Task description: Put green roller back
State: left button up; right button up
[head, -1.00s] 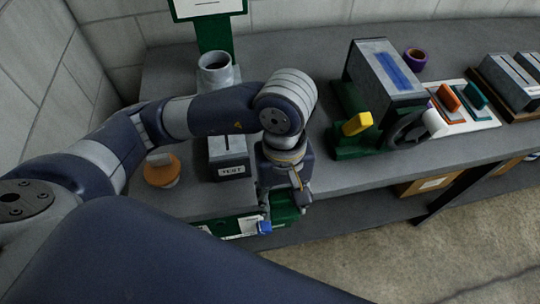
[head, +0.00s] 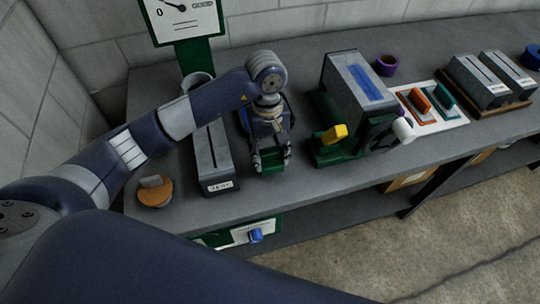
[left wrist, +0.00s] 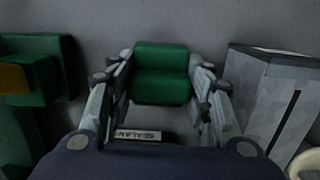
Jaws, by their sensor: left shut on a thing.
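My left gripper (head: 270,157) points down over the bench, between a grey box with a white label and a green-based machine. It is shut on a green piece (head: 269,163) with two rounded lobes, which I take for the green roller. The piece also shows between both fingers in the left wrist view (left wrist: 161,74). Part of it is hidden by the fingers, and whether it touches the bench I cannot tell. My right gripper is not in view.
The grey labelled box (head: 212,160) stands close left of the gripper, the machine (head: 358,85) with a yellow handle close right. An orange disc (head: 154,192) lies left. A white mat (head: 445,119) holds orange and teal tools. A green-framed panel (head: 235,236) hangs below the bench edge.

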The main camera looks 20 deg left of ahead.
pick_arm(q)
jog(key=shift+s+f+p, duration=0.1)
jog(key=shift+f+p, duration=0.3)
jog(key=shift+f, duration=0.7)
jog(key=shift+f, duration=0.1)
jog(key=shift+f+b, duration=0.15)
jog(key=shift+b, duration=0.15)
jog(key=o, duration=1)
